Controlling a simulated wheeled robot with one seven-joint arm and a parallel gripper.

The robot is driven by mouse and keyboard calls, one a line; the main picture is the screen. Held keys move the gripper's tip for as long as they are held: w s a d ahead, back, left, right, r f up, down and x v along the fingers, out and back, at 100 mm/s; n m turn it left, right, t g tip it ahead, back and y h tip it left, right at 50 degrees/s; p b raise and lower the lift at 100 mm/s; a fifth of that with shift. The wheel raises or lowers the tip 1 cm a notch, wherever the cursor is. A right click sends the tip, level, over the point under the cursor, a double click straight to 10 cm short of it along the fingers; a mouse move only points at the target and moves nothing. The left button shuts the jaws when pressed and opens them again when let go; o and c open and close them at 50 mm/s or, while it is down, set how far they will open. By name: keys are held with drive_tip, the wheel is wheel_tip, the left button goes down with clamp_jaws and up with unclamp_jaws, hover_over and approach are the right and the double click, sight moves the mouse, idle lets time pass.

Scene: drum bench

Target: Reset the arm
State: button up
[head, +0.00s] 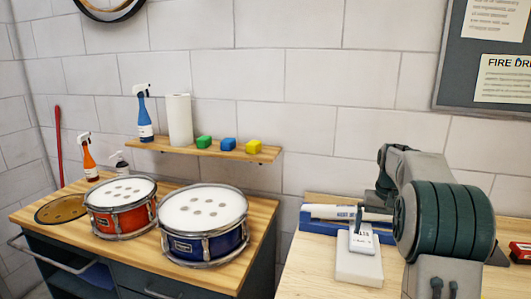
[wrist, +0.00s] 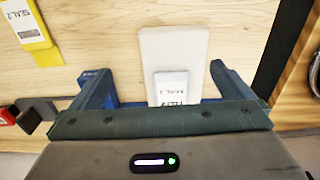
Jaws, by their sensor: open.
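My gripper (wrist: 154,70) is open, with its two blue fingers spread apart in the wrist view. A white block (wrist: 172,48) with a smaller labelled white piece (wrist: 171,86) lies between and below the fingers. Nothing is clearly held. In the head view, the white block (head: 358,266) lies on the right bench (head: 305,275), left of my arm. My arm hides much of that bench, and I cannot make out the fingertips there.
A yellow labelled block (wrist: 28,28) lies beside the white one in the wrist view. A red object (head: 520,252) sits at the far right. A red drum (head: 121,222) and a blue drum (head: 205,243) stand on the left bench.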

drive_tip(key=s+a+r+n+t, duration=0.1)
drive_tip(key=s+a+r, duration=0.1)
drive_tip(key=s+a, duration=0.7)
drive_tip(key=s+a+r+n+t, duration=0.1)
drive_tip(key=s+a, duration=0.4)
drive_tip(key=s, duration=0.8)
drive_tip(key=s+a+f+n+t, duration=0.1)
drive_tip(key=s+f, duration=0.3)
drive_tip(key=s, duration=0.5)
drive_tip(key=shift+s+a+f, duration=0.15)
drive_tip(key=shift+a+f, duration=0.05)
drive_tip(key=shift+a, duration=0.5)
